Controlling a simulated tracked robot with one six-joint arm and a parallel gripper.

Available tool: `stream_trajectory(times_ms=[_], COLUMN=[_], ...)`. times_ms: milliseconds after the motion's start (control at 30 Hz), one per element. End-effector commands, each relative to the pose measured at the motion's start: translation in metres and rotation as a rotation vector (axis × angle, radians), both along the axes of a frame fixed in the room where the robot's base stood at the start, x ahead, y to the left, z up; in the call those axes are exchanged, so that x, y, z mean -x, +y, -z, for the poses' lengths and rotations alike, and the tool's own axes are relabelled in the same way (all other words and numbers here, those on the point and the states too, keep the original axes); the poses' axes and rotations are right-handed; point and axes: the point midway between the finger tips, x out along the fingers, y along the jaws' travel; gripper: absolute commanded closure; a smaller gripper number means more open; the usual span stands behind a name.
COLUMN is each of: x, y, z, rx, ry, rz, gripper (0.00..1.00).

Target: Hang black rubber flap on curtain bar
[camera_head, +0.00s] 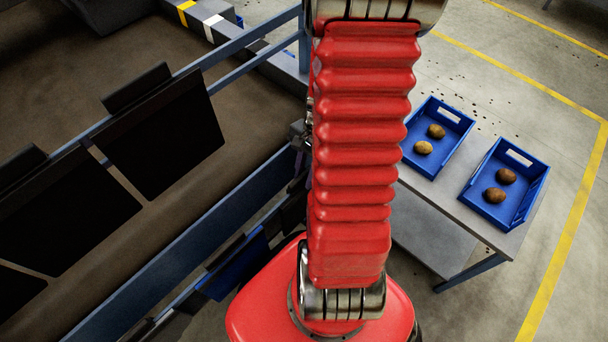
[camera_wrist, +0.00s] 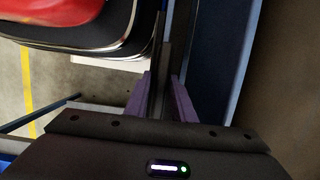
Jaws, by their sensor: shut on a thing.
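In the wrist view, my gripper (camera_wrist: 161,98) shows two purple fingers closed on a thin dark sheet, the black rubber flap (camera_wrist: 159,65), seen nearly edge-on. Most of the held flap is out of sight. In the head view my red arm hides the fingers. The blue curtain bar (camera_head: 222,54) runs diagonally above the brown belt at the left.
A blue side rail (camera_head: 190,243) edges the belt (camera_head: 245,108); dark and blue pieces hang beside it. A grey table (camera_head: 440,205) at the right holds two blue trays (camera_head: 407,143) (camera_head: 465,188), each with two potatoes. In the wrist view, a blue frame (camera_wrist: 208,60) stands close right of the fingers.

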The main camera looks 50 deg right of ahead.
Motion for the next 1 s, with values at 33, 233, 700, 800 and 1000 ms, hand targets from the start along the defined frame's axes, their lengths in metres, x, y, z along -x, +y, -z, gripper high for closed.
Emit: stream_trajectory(times_ms=[33, 233, 700, 800, 1000], x=[-0.001, -0.001, -0.001, -0.001, -0.001], y=[-0.001, -0.001, -0.001, -0.001, -0.001], z=[-0.001, -0.001, -0.005, -0.008, -0.015], rx=[0.002, 0.002, 0.003, 0.003, 0.003], ry=[-0.002, -0.002, -0.003, -0.003, -0.003], rz=[0.001, 0.001, 0.000, -0.001, -0.001], gripper=[1.00, 1.00, 1.00, 1.00, 1.00])
